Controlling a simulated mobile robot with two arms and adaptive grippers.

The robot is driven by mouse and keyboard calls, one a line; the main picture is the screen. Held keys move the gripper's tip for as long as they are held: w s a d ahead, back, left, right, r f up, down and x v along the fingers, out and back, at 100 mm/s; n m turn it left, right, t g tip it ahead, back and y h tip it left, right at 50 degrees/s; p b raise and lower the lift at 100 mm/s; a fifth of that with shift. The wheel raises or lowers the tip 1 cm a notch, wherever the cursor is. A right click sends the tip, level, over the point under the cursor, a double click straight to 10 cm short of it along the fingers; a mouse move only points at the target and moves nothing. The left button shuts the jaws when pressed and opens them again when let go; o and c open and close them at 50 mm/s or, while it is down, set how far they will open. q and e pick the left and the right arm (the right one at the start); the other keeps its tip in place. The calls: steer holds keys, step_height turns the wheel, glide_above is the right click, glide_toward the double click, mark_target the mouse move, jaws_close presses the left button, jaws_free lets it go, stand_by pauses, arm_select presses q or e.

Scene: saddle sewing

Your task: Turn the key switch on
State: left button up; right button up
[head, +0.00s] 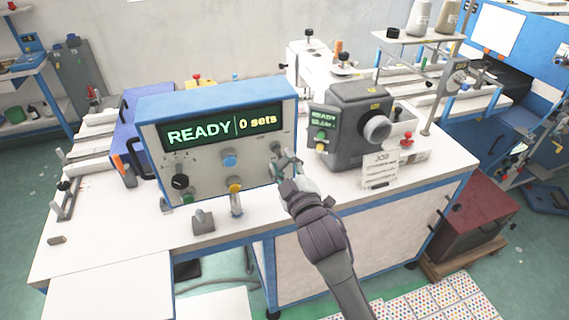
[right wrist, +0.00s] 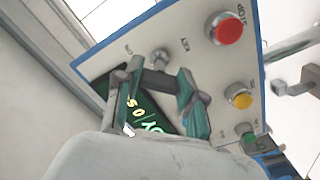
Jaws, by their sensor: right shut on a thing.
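The control box (head: 150,130) stands on the white table, and its lit display (head: 222,127) reads "READY | 0 sets". The key switch (right wrist: 160,58) is on the box's front panel, and in the right wrist view it shows just past my fingertips. My right gripper (head: 286,163) reaches the right end of that panel from below. It also shows in the right wrist view (right wrist: 165,80), its two fingers closed around the key; the exact contact is partly hidden by the fingers. The key's turn angle is hard to tell. My left gripper is not in view.
The panel also has a red button (right wrist: 228,30), a yellow button (right wrist: 238,100) and a green button (right wrist: 248,136). A blue knob (head: 229,160) and black knob (head: 180,182) are further left. A grey machine (head: 350,135) and a printed card (head: 380,172) stand right of my gripper.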

steer(key=shift+f, duration=0.1)
steer(key=o, duration=1.2)
steer(key=shift+c, duration=0.2)
steer(key=v, duration=1.2)
